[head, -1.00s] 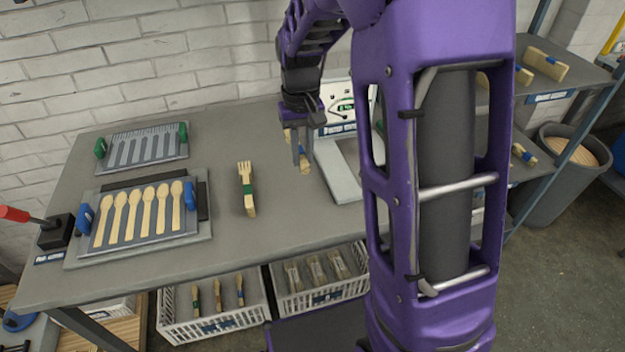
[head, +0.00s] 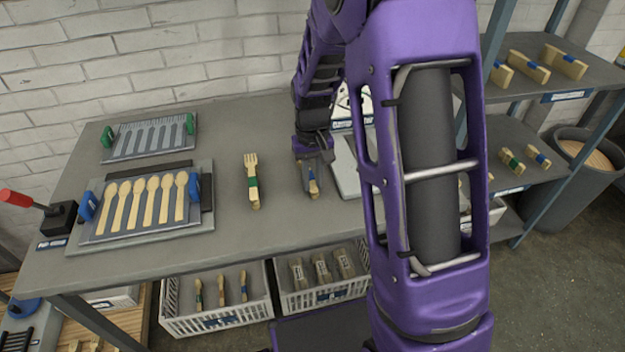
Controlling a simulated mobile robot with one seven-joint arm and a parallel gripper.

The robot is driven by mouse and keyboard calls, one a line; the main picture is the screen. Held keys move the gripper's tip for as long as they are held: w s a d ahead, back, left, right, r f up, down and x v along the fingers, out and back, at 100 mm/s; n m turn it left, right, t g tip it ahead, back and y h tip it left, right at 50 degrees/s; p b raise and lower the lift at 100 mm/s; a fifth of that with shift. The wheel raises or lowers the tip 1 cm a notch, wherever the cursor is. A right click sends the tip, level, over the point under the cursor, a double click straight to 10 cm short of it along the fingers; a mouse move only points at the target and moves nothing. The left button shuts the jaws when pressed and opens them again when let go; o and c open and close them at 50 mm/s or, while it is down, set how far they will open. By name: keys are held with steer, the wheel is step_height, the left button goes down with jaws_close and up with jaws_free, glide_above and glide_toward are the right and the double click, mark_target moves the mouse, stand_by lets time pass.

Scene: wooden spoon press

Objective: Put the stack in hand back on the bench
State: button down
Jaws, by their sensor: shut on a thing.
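My gripper (head: 313,170) points down over the grey bench (head: 240,130), right of the middle. It is shut on a small wooden stack with a blue band (head: 313,187), which sits low at the bench surface. I cannot tell whether the stack touches the bench. The fingers and wrist hide part of the stack. A stack of wooden forks with a green band (head: 252,182) lies on the bench to the left of my gripper, apart from it.
A plate of wooden spoons with blue handles (head: 140,239) and a fork plate with green handles (head: 150,158) lie left. A grey and white device stands right of my gripper, its flat base (head: 346,168) close by. Bench is bare between the fork stack and plates. Crates (head: 216,321) stand below.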

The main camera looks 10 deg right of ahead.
steer(key=c, duration=1.2)
jaws_free()
steer(key=shift+f, duration=0.15)
steer(key=shift+c, duration=0.2)
steer(key=o, duration=0.5)
steer(key=shift+c, duration=0.2)
step_height(320, 180, up, 12)
steer(key=p, duration=0.2)
steer(key=shift+r, duration=0.25)
